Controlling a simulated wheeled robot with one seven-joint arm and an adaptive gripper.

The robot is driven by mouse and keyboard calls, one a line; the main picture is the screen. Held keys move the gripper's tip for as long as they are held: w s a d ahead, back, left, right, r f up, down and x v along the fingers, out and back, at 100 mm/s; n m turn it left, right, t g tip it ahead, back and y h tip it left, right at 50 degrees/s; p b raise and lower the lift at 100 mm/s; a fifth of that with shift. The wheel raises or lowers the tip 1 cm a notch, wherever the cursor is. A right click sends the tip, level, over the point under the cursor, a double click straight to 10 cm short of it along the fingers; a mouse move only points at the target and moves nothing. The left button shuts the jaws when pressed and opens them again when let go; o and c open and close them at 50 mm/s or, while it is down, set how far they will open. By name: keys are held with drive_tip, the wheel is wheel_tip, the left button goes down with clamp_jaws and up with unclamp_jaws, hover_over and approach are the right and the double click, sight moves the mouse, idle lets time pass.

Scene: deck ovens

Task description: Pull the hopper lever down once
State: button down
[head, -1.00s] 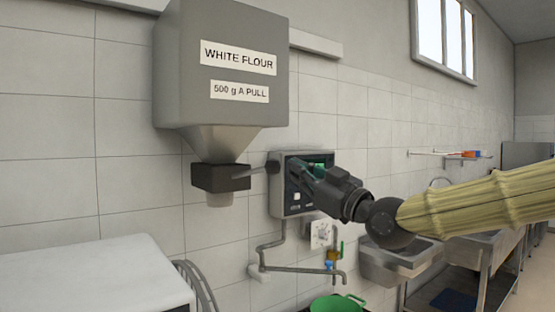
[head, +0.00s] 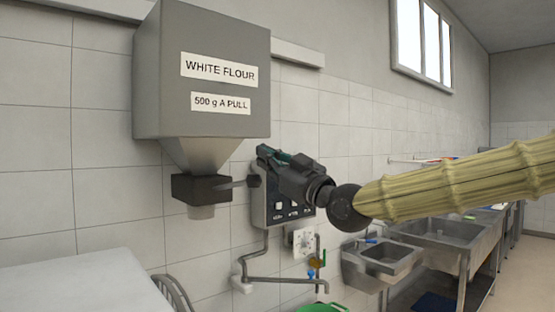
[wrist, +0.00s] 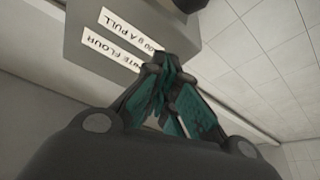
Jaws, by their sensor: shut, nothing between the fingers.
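The grey flour hopper (head: 205,100), labelled "WHITE FLOUR" and "500 g A PULL", hangs on the tiled wall. Below its cone is a black outlet block (head: 198,188). The hopper lever (head: 232,184) sticks out to the right from this block, roughly level, and ends in a dark knob. My gripper (head: 262,152) is shut and empty, with its tips just above and slightly right of the knob in the head view. I cannot tell whether they touch. The wrist view shows the shut fingers (wrist: 166,66) in front of the hopper (wrist: 88,42); the lever cannot be made out there.
A control panel (head: 266,212) on the wall lies behind my gripper. A pipe tap (head: 290,281) and a green bucket (head: 322,308) are below it. A white surface (head: 80,285) is at lower left, and steel sinks (head: 385,258) stand at right.

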drive_tip(key=w+p, duration=0.1)
drive_tip(key=w+a+f+p, duration=0.1)
drive_tip(key=w, duration=0.1)
drive_tip(key=w+a+f+p, duration=0.1)
drive_tip(key=shift+w, duration=0.15)
idle(0.4)
drive_tip(key=shift+d, duration=0.1)
